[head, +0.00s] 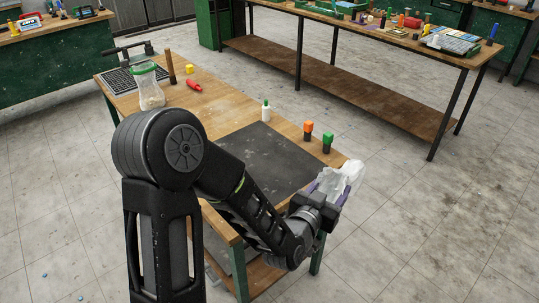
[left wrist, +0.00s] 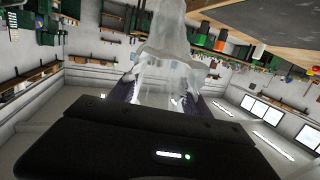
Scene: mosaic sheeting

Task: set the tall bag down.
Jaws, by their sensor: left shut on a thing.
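A whitish, see-through tall bag (head: 349,173) is held by my left gripper (head: 330,190) at the near right corner of the workbench (head: 229,122). In the left wrist view the bag (left wrist: 168,35) stretches away from my left gripper (left wrist: 160,92), narrower at its far end. The fingers are on either side of it and shut on it. In the head view the bag overlaps the bench corner; I cannot tell whether it touches the bench. My arm hides part of the bench. My right gripper is not in view.
A dark mat (head: 265,155) lies bare on the bench. Along its right side stand a white bottle (head: 266,111), an orange-capped bottle (head: 308,131) and a green-capped one (head: 327,143). A clear green-rimmed container (head: 149,88), a red tool (head: 193,86) and a yellow block (head: 189,69) are farther back.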

